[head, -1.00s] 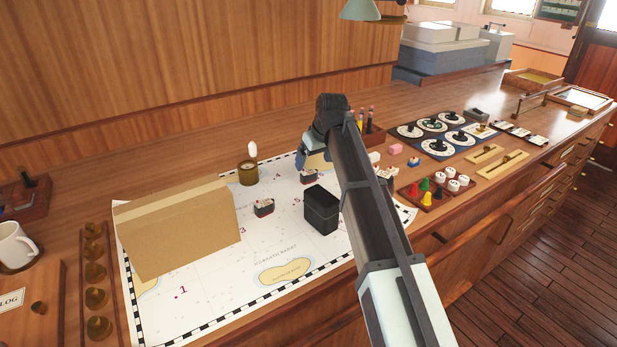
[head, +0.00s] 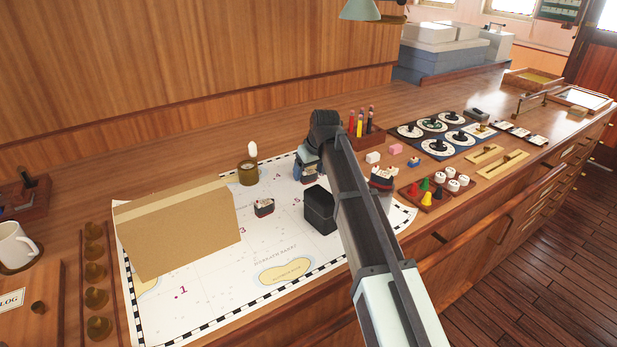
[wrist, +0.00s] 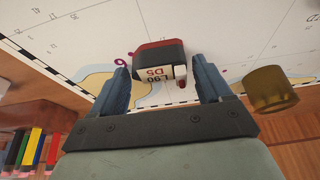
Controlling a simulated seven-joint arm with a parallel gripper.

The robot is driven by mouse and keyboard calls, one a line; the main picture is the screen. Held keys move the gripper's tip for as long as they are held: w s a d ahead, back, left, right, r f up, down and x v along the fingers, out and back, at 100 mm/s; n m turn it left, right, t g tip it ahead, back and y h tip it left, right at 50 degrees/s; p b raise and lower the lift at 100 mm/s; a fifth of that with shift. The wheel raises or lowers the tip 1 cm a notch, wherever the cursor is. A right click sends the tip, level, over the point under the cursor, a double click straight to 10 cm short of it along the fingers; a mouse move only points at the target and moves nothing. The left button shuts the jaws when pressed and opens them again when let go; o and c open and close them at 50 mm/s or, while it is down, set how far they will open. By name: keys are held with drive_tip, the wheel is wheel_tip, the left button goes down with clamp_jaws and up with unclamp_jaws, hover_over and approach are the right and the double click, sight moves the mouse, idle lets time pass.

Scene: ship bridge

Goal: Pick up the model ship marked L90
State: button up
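The model ship marked L90 (wrist: 160,64) shows in the wrist view. It has a red and black hull and white upperworks with "L90" and "D5" on them. It is on the chart, between the fingertips of my gripper (wrist: 165,80), with a gap on each side. My gripper is open. In the head view my gripper (head: 308,172) is low over the far part of the chart (head: 215,275). There the L90 ship is hidden or cannot be told apart from the fingers.
A brass pot (head: 248,174) stands left of my gripper. Another small ship (head: 264,208) and a dark box (head: 321,210) stand nearer on the chart. A cardboard screen (head: 180,228) stands at left.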

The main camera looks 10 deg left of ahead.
drive_tip(key=c, duration=0.8)
